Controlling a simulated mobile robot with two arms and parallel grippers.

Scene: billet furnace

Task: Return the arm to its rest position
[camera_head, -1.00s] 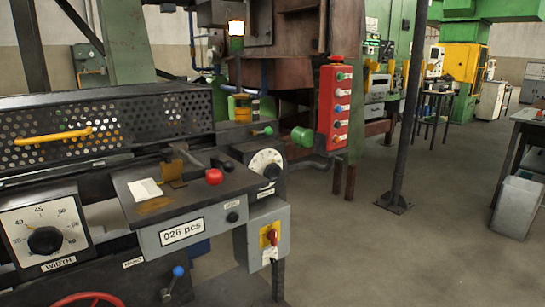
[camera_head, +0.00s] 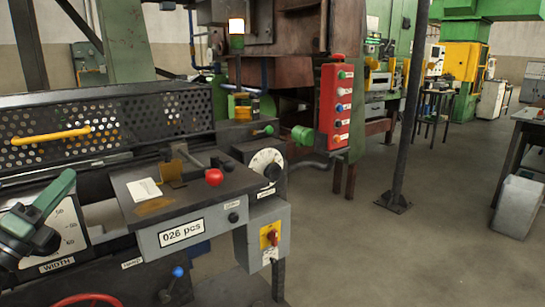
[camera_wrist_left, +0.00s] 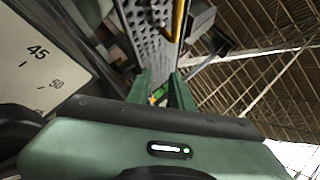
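My left gripper (camera_head: 60,185) comes in at the lower left of the head view, with its green finger pointing up and to the right. It is in front of the white WIDTH dial (camera_head: 72,225) and hides most of it, including its knob. In the left wrist view, the two green fingers (camera_wrist_left: 160,82) stand apart with nothing held between them. The dial's numbered face (camera_wrist_left: 40,60) fills the left side of that view. My right gripper is in neither view.
A perforated guard (camera_head: 160,115) with a yellow handle (camera_head: 50,137) stands behind the gripper. To the right are a machine shelf with a red knob (camera_head: 214,177) and a red button panel (camera_head: 334,105). The floor beyond is open around a dark post (camera_head: 405,120).

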